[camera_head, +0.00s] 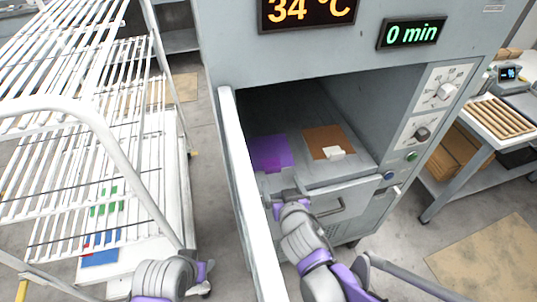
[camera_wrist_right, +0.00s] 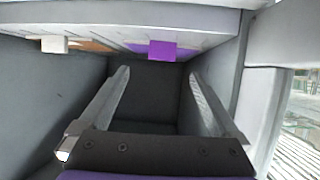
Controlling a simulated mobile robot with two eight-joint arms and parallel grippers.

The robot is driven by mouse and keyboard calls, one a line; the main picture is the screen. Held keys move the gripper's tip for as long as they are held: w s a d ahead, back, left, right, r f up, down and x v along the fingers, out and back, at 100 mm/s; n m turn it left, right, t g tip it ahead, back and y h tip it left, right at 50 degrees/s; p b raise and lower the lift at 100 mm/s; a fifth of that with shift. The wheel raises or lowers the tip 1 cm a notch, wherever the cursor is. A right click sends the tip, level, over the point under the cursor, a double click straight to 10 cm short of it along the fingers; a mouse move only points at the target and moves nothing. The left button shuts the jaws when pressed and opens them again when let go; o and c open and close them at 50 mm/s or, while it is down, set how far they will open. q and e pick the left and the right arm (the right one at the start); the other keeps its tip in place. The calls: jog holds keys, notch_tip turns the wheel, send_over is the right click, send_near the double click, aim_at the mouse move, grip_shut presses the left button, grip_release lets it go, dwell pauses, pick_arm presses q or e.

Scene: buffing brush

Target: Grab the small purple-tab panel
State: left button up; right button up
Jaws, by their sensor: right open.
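A flat purple panel (camera_head: 270,152) lies on the left of the floor inside the open grey oven chamber. In the right wrist view its purple tab (camera_wrist_right: 150,49) shows at the front edge, beyond and slightly above my fingertips. My right gripper (camera_head: 288,194) is in front of the chamber opening, just nearer than the purple panel. In the right wrist view the two fingers (camera_wrist_right: 159,74) stand wide apart with nothing between them. My left gripper (camera_head: 205,272) is low beside the white rack; its jaws are too unclear to judge.
A brown panel with a white tab (camera_head: 334,153) lies right of the purple one. The oven's open door (camera_head: 247,190) stands close left of my right arm. A white wire rack (camera_head: 75,140) is at left, and a side table (camera_head: 487,140) at right.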

aim_at(273, 167)
jog(key=x, duration=0.4)
jog(key=shift+a+r, duration=0.1)
jog(key=shift+a, duration=0.3)
jog(key=x, duration=0.6)
jog(key=shift+w+d+b, duration=0.15)
jog(key=shift+w+b, duration=0.2)
jog(key=shift+w, duration=0.05)
jog(key=shift+s+r, duration=0.1)
jog(key=c, duration=1.5)
